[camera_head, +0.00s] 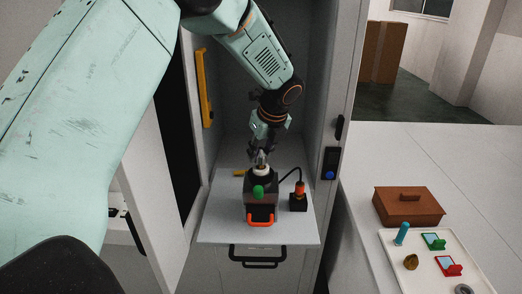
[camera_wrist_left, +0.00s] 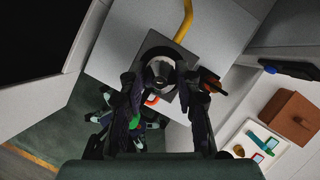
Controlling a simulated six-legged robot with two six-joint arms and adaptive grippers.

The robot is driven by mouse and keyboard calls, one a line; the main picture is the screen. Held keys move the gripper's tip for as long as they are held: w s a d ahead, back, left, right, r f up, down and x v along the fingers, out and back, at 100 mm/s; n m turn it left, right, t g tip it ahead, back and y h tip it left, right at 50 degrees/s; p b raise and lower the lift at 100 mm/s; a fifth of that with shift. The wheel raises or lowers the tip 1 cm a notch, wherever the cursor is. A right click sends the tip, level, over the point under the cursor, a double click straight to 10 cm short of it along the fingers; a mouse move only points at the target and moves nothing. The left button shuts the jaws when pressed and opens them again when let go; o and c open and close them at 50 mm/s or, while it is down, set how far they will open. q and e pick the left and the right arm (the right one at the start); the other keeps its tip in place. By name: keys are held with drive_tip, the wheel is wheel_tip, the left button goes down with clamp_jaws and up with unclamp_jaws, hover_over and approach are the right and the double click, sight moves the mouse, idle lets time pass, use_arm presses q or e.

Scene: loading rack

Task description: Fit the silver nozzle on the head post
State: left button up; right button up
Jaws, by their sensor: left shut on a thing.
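The silver nozzle (camera_head: 261,158) is small and sits between the fingertips of my left gripper (camera_head: 259,150). It also shows in the left wrist view (camera_wrist_left: 161,69) between the two dark fingers (camera_wrist_left: 163,82). My left gripper is shut on it. The nozzle is directly above the white top of the dark machine head (camera_head: 259,187), where the head post would be; the post itself is hidden. I cannot tell whether nozzle and post touch. The machine has a green knob (camera_head: 258,192) and an orange handle (camera_head: 260,220) at its front. My right gripper is not in view.
A black box with an orange plug (camera_head: 299,189) and cable stands right of the machine on the pull-out shelf (camera_head: 222,218). Cabinet walls flank the arm; a yellow bar (camera_head: 203,88) is on the left. A white tray (camera_head: 420,270) and brown box (camera_head: 407,208) stand on the right table.

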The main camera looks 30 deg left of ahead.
use_arm(q)
drive_tip(key=shift+w+d+f, duration=0.1)
drive_tip(key=shift+w+f, duration=0.05)
drive_tip(key=shift+f, duration=0.1)
drive_tip(key=shift+f, duration=0.15)
idle(0.3)
drive_tip(key=shift+f, duration=0.2)
drive_tip(key=shift+f, duration=0.15)
drive_tip(key=shift+f, duration=0.1)
idle(0.4)
drive_tip(key=o, duration=1.2)
